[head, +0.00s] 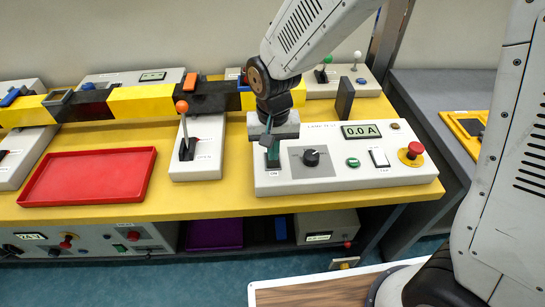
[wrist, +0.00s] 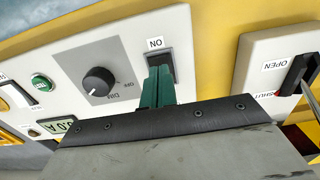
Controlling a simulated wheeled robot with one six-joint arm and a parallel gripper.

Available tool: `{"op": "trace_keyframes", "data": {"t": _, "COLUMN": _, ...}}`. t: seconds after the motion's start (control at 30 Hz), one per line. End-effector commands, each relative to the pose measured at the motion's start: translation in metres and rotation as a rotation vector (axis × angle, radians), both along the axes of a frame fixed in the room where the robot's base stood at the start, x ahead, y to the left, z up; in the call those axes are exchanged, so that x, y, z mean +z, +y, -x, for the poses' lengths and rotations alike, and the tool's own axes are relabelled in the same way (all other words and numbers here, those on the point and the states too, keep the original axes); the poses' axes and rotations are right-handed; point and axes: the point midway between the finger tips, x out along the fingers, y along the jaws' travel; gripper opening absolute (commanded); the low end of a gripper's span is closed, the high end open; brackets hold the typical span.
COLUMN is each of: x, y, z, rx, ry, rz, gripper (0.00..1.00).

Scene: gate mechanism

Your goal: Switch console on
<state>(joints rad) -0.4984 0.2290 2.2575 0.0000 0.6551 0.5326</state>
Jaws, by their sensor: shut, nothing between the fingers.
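The white console (head: 345,181) stands at the front right of the yellow table. Its display (head: 361,131) reads 0.0 A. A dark rocker switch (wrist: 159,62), labelled ON, sits at the console's left end in the head view. My gripper (head: 272,152) is over this switch, pointing down. In the wrist view the green fingers (wrist: 157,88) are together and empty, with their tips at the rocker's lower part. They hide part of it. I cannot tell whether they touch it or which way it is pressed.
A dark knob (head: 311,157), a green button (head: 353,162), a white switch (head: 379,157) and a red stop button (head: 411,154) share the console. An orange-knobbed lever (head: 183,122) stands left, beside a red tray (head: 89,176). A black block (head: 344,98) stands behind.

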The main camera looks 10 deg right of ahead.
Motion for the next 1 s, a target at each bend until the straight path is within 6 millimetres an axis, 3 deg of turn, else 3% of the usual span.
{"op": "trace_keyframes", "data": {"t": 1.0, "x": -0.012, "y": 0.0, "z": 0.0, "rx": 0.0, "ry": 0.0, "rz": 0.0, "gripper": 0.0}}
